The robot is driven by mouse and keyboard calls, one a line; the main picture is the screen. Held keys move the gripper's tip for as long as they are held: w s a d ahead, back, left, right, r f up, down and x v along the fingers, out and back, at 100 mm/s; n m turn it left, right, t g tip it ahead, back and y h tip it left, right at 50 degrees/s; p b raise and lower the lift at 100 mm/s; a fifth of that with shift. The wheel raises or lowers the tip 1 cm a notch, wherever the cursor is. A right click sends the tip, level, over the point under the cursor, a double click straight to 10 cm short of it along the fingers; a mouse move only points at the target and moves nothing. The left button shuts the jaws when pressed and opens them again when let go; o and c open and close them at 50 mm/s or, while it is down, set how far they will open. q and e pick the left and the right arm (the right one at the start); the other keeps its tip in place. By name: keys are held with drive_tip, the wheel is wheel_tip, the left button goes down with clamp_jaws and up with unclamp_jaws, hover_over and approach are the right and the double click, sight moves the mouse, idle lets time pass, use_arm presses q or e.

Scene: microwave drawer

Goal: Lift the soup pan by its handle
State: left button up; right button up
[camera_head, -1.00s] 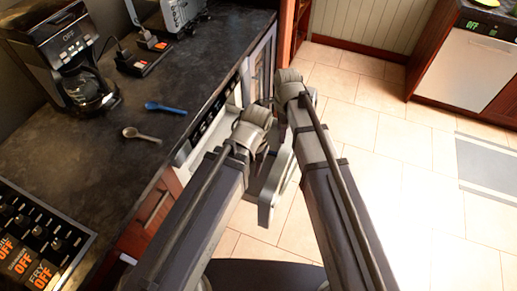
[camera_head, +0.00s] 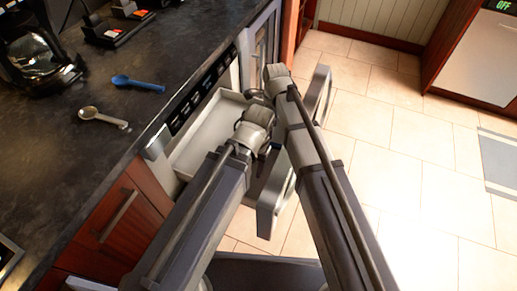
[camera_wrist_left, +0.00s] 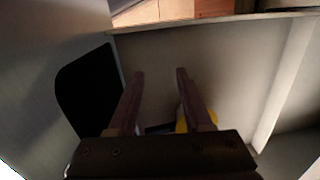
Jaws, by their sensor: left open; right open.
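I cannot make out a soup pan or its handle for certain in either view. The pulled-out microwave drawer (camera_head: 205,135) has a pale, open interior, partly hidden by my arms. My left gripper (camera_wrist_left: 160,80) is open, with two dark fingers apart and nothing visible between the tips, over a pale interior surface. A black rounded shape (camera_wrist_left: 88,88) lies left of the fingers; I cannot tell what it is. A yellow piece (camera_wrist_left: 183,120) shows partly behind the right-hand finger. My right gripper (camera_head: 264,95) is by the drawer, open; its fingertips are mostly hidden.
The drawer front (camera_head: 268,205) juts out over the tiled floor. A blue spoon (camera_head: 138,83), a pale spoon (camera_head: 103,118) and a coffee maker (camera_head: 35,50) stand or lie on the dark counter (camera_head: 60,165).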

use_arm(q)
drive_tip(key=shift+f, duration=0.3)
use_arm(e)
drive_tip(key=shift+f, duration=0.25)
wheel_tip(320, 180, down, 3)
drive_tip(key=b, duration=0.2)
drive_tip(key=shift+r+b, duration=0.2)
drive_tip(key=shift+b, duration=0.15)
use_arm(q)
wheel_tip(320, 180, down, 8)
drive_tip(key=b, duration=0.5)
drive_tip(key=shift+r, duration=0.1)
use_arm(e)
drive_tip(key=f, duration=0.5)
drive_tip(key=shift+s+f, duration=0.1)
drive_tip(key=shift+s, duration=0.15)
use_arm(q)
drive_tip(key=shift+r, duration=0.1)
use_arm(e)
clamp_jaws()
